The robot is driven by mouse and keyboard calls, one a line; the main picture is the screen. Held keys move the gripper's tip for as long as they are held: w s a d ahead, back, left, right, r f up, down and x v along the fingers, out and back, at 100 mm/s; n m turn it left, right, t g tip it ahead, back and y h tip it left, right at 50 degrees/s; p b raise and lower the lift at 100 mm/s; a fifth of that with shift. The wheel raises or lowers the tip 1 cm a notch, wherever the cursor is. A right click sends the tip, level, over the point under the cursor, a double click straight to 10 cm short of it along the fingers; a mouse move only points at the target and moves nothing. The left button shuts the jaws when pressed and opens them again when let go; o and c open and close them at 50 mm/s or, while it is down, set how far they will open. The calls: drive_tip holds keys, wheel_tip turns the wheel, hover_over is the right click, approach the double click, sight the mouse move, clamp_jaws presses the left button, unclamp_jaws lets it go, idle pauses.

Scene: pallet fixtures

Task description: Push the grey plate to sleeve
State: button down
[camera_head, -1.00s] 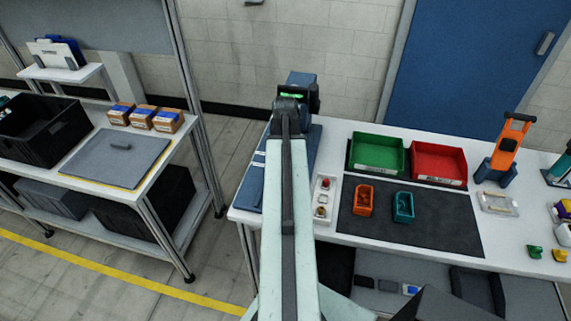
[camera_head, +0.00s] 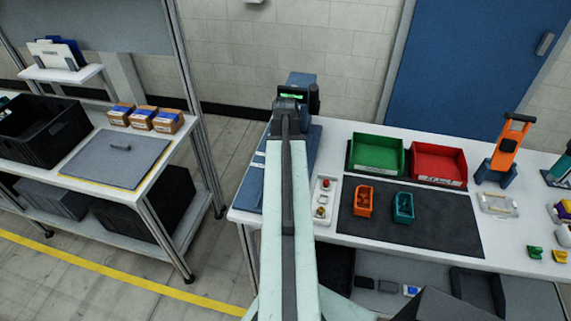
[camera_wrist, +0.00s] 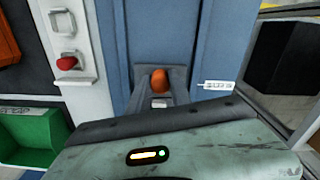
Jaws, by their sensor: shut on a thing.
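My gripper (camera_wrist: 160,78) is over a blue fixture (camera_wrist: 158,28) in the wrist view. Its grey jaws are around an orange knob (camera_wrist: 158,84) and shut on it. I cannot clearly tell the grey plate from the grey parts around the knob, and the sleeve is not clearly visible. A small white label (camera_wrist: 217,86) sits on the fixture to the right of the knob. In the head view the blue fixture (camera_head: 248,190) stands at the left end of the white bench, largely hidden by my arm, which also hides the jaws and knob.
A white panel with a red button (camera_head: 325,184) lies close right of the fixture. Orange (camera_head: 363,200) and teal (camera_head: 403,207) bins stand on a dark mat. Green (camera_head: 378,154) and red (camera_head: 438,163) bins are behind.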

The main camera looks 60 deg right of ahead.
drive_tip(key=shift+w, duration=0.1)
idle(0.3)
drive_tip(key=shift+s+a, duration=0.2)
drive_tip(key=shift+a, duration=0.5)
drive_tip(key=c, duration=1.2)
unclamp_jaws()
drive_tip(key=shift+d, duration=0.1)
drive_tip(key=shift+r, duration=0.15)
wheel_tip(320, 180, up, 8)
drive_tip(key=p, duration=0.8)
drive_tip(key=shift+f, duration=0.25)
